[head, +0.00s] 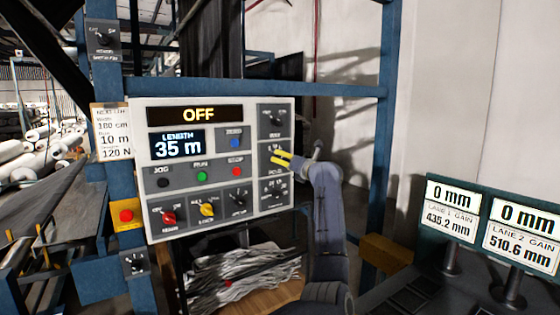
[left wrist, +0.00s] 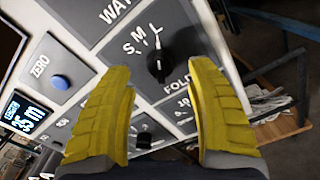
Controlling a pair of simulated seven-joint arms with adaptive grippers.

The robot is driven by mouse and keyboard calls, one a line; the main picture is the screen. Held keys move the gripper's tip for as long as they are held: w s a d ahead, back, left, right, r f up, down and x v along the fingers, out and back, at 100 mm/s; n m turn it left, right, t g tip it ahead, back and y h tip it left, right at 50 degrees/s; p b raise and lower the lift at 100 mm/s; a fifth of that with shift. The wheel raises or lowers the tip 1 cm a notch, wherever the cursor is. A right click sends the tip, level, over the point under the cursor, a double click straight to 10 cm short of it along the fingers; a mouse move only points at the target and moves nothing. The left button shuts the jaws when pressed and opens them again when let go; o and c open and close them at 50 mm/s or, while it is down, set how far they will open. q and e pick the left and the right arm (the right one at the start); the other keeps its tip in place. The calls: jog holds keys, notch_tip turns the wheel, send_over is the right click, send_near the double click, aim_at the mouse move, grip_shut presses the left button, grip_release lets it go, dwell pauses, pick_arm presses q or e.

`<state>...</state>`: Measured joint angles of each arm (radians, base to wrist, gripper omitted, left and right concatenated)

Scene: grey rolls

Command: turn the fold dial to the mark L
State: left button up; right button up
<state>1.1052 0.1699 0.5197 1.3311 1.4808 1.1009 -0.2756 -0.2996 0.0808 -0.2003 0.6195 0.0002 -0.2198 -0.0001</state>
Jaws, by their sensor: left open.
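The fold dial is a black knob (left wrist: 174,52) in the left wrist view, with the marks S, M and L around its upper left and the word FOLD below it. My right gripper is not seen.
Other dials sit above (head: 277,118) and below (head: 275,191) the fold dial. The panel also has coloured buttons, a red knob (head: 168,218) and a yellow knob (head: 207,209). A blue frame post (head: 380,150) stands to the right. Gain displays (head: 450,215) are at the lower right.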

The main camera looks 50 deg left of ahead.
pick_arm(q)
jog(key=s+d, duration=0.1)
jog(key=d, duration=0.6)
jog(key=shift+d, duration=0.2)
jog(key=shift+s, duration=0.15)
